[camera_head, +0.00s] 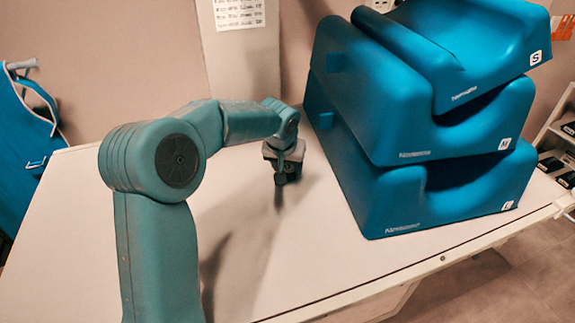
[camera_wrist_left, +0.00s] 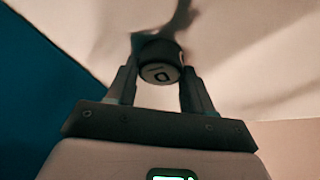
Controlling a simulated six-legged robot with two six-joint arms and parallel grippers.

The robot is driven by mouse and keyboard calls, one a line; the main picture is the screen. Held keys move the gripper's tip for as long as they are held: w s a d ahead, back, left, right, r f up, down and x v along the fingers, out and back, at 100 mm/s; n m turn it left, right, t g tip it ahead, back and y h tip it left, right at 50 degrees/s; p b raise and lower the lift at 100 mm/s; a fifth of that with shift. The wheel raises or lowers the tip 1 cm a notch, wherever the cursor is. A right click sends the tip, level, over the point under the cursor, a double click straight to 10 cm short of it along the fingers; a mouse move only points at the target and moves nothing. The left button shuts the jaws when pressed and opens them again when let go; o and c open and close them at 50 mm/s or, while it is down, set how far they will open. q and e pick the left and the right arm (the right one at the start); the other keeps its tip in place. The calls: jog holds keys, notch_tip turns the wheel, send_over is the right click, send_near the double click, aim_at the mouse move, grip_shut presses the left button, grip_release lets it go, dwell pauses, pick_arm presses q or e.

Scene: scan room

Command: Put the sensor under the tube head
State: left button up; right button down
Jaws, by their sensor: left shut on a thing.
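My left gripper (camera_head: 287,166) hangs over the white table, pointing down, just left of the stacked blue blocks. It is shut on a small dark round piece, which I take to be the sensor (camera_head: 281,178). The tube head is not in either view. My right gripper is not in view.
Several blue moulded blocks (camera_head: 400,195), marked S, M and L, are stacked on the right of the white table (camera_head: 330,262). The table's front and left are clear. A shelf (camera_head: 560,135) with dark items stands at right; a blue apron (camera_head: 25,130) hangs at left.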

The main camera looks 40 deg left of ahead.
pick_arm(q)
jog(key=shift+w+f, duration=0.1)
jog(key=shift+f, duration=0.05)
jog(key=o, duration=1.1)
jog(key=shift+r, duration=0.3)
jog(key=v, duration=1.1)
jog(key=shift+s+r+p, duration=0.25)
jog(key=shift+r+p, duration=0.05)
jog(key=shift+d+f, duration=0.1)
